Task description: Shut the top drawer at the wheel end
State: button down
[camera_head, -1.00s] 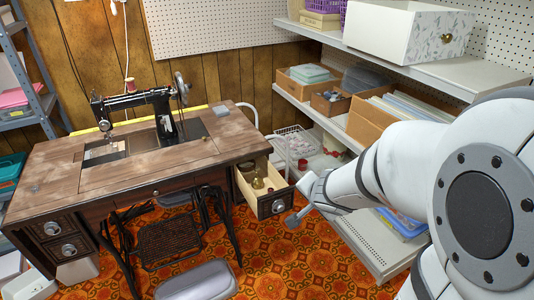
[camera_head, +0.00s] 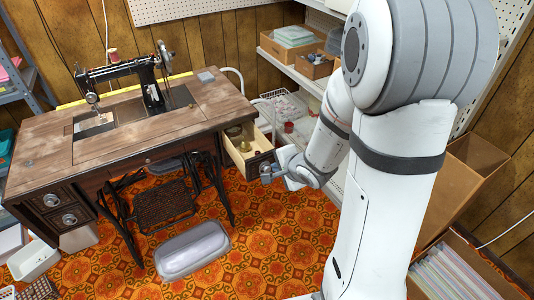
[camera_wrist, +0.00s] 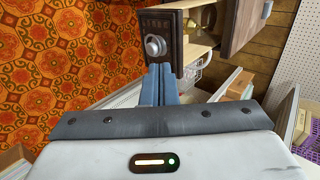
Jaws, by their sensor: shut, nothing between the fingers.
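The top drawer (camera_head: 236,156) at the wheel end of the sewing table (camera_head: 105,153) stands pulled out, with a spool and small items inside. Its dark front carries a round metal knob, which shows large in the wrist view (camera_wrist: 155,45). My gripper (camera_head: 272,170) is shut and empty, right at the drawer front. In the wrist view its blue-grey fingertips (camera_wrist: 161,70) point at the front just beside the knob. I cannot tell whether they touch it. The black sewing machine (camera_head: 125,72) with its handwheel stands on the tabletop above.
Shelves with cardboard boxes (camera_head: 304,63) stand behind and right of the drawer. A white wire basket (camera_head: 280,108) sits behind it. Open carpet lies in front of the drawer.

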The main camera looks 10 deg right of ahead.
aim_at(259, 159)
jog(key=b+x, duration=0.1)
jog(key=x, duration=0.2)
jog(key=r+b+x, duration=0.1)
jog(key=x, duration=0.2)
jog(key=w+b+x, duration=0.1)
jog(key=x, duration=0.2)
jog(key=shift+w+a, duration=0.2)
jog(key=shift+a, duration=0.05)
jog(key=shift+w+a+r, duration=0.1)
jog(key=shift+w, duration=0.4)
